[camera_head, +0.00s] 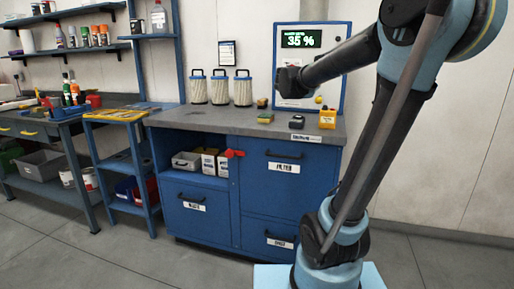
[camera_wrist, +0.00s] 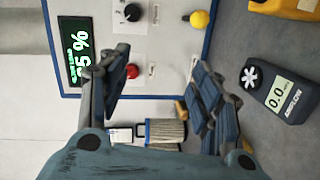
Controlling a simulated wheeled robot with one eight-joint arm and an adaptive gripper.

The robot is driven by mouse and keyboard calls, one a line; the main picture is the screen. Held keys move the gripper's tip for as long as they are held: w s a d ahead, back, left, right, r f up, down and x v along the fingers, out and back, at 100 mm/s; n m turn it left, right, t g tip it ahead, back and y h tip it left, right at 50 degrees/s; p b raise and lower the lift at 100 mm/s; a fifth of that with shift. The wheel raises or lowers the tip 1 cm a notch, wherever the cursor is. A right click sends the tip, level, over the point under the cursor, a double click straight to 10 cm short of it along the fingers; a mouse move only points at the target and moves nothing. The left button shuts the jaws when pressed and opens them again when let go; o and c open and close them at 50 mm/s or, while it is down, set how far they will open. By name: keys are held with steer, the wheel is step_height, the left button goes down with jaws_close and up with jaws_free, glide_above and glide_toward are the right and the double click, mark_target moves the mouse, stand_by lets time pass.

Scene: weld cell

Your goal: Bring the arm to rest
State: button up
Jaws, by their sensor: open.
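My gripper (camera_wrist: 160,90) is open and empty in the wrist view, its two dark fingers spread apart. In the head view my arm reaches in from the right, and its dark end (camera_head: 288,82) shows in front of the control panel (camera_head: 335,60), above the blue cabinet's grey top (camera_head: 190,117). The panel display (camera_head: 301,39) reads 35 %. The panel also shows at the upper left of the wrist view (camera_wrist: 148,45), with a black knob, a red button and a yellow knob. I cannot tell the exact gap between gripper and panel.
Several objects stand on the cabinet top: white filters (camera_head: 220,90), a yellow item (camera_head: 265,117), and a dark meter (camera_head: 297,122) that shows in the wrist view (camera_wrist: 277,92). A blue stand (camera_head: 125,165) and workbench (camera_head: 45,128) are at left. Floor in front is clear.

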steer(key=s+d+f+m+g, duration=0.4)
steer(key=s+f, duration=0.5)
steer(key=s, duration=0.1)
steer(key=s+d+f+m+g, duration=0.3)
steer(key=s+d+f+m, duration=0.1)
steer(key=s+f, duration=0.6)
steer(key=s+a+f+m+g+y, duration=0.1)
steer(key=s+a+f+g+y, duration=0.2)
steer(key=s+f, duration=0.6)
steer(key=s+a+f+m+g+y, duration=0.2)
steer(key=s+a+f, duration=0.4)
steer(key=s, duration=0.5)
step_height(320, 180, down, 3)
steer(key=shift+s+r+g+y, duration=0.15)
steer(key=shift+g+y, duration=0.35)
steer(key=shift+y, duration=0.4)
